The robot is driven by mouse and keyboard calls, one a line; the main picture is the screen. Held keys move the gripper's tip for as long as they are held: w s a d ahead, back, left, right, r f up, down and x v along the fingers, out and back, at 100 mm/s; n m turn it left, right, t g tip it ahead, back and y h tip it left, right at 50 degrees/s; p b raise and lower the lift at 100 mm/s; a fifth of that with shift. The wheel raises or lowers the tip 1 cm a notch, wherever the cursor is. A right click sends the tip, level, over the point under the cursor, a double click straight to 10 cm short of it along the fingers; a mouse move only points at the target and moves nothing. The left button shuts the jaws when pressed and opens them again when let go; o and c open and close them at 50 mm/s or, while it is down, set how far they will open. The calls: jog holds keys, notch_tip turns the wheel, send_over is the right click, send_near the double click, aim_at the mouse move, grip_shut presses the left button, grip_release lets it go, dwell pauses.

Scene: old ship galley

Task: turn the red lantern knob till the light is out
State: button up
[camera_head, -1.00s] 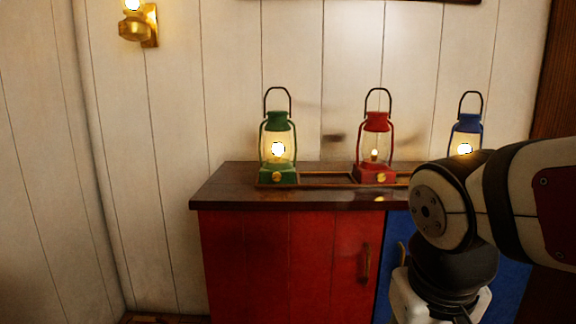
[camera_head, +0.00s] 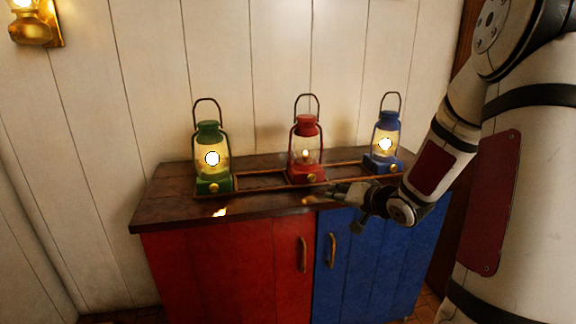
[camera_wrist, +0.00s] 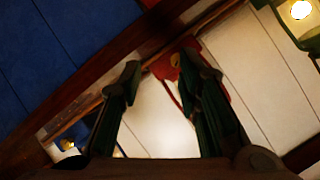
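The red lantern (camera_head: 306,130) stands on the counter between the green and blue ones. Its flame is small and dimmer than theirs, but lit. Its brass knob (camera_head: 311,178) faces front, low on the base. My gripper (camera_head: 335,189) is at the counter's front edge, just right of and a little below the knob, apart from it. In the wrist view, my gripper (camera_wrist: 161,60) is open, its two fingers spread with nothing between them. The red base (camera_wrist: 165,68) and knob (camera_wrist: 175,60) show near the tips, closer to the right finger, which hides part of the lantern.
The green lantern (camera_head: 208,139) and blue lantern (camera_head: 386,122), both brightly lit, stand on either side in a low wooden rack (camera_head: 262,187). The counter (camera_head: 170,208) is clear at front left. Red cupboard doors (camera_head: 225,270) and blue ones (camera_head: 375,260) lie below.

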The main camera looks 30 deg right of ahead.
notch_tip(320, 180, up, 2)
jog(key=d+m+t+y+p, duration=0.1)
jog(key=t+y, duration=0.1)
jog(key=b, duration=0.3)
send_near(312, 179)
jog(key=x, duration=0.8)
jog(key=shift+c, duration=0.5)
grip_shut()
